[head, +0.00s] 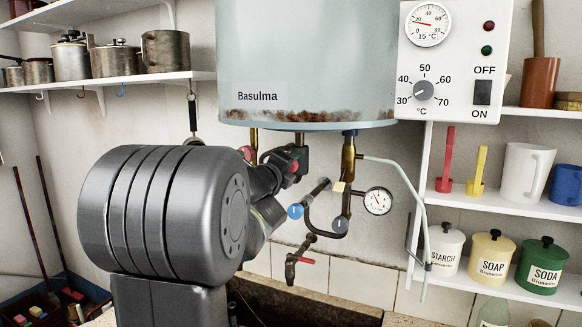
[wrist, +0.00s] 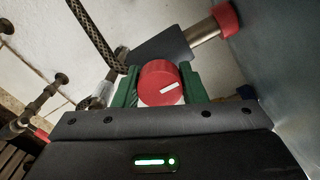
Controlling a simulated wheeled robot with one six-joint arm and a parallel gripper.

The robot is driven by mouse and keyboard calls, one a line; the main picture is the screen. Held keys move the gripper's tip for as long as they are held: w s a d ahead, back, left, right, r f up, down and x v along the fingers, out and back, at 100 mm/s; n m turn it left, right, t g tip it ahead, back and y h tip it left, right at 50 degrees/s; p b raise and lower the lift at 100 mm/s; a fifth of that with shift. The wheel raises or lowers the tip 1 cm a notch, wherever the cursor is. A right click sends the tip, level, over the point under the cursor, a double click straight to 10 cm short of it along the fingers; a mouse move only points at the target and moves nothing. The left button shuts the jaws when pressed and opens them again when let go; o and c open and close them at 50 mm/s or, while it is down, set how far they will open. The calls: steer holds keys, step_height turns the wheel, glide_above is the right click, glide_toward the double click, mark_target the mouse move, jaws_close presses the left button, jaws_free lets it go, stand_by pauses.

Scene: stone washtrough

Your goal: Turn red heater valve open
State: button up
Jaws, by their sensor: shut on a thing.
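The red valve knob (wrist: 160,76) sits between the two green fingers of my gripper (wrist: 159,85) in the wrist view. The fingers are shut on its sides. Its white mark slants, with the right end higher. In the head view my arm hides most of the gripper, and I cannot make out the grip there. The pale heater tank (head: 305,60) hangs above the pipes, with rust along its lower edge. A blue round knob (head: 295,211) and a dark round knob (head: 340,226) show on the pipework below it.
A pressure gauge (head: 378,201) and a thin bent pipe (head: 408,185) stand right of the valves. A tap with a red handle (head: 307,260) hangs lower down. A control panel (head: 452,60) is at upper right. Shelves with pots (head: 165,53) and canisters (head: 493,254) flank the heater.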

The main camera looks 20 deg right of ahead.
steer(key=shift+r, duration=0.15)
steer(key=o, duration=1)
steer(key=b+v, duration=0.1)
steer(key=v, duration=1.2)
steer(key=shift+s+a+b, duration=0.2)
steer(key=shift+a+b, duration=0.05)
steer(key=shift+b, duration=0.15)
steer(key=shift+d, duration=0.1)
steer(key=p+x, duration=0.1)
steer(key=x, duration=1.2)
steer(key=shift+w+d+p, duration=0.15)
steer(key=shift+w+p, duration=0.1)
steer(key=shift+p, duration=0.15)
steer(key=shift+s, duration=0.1)
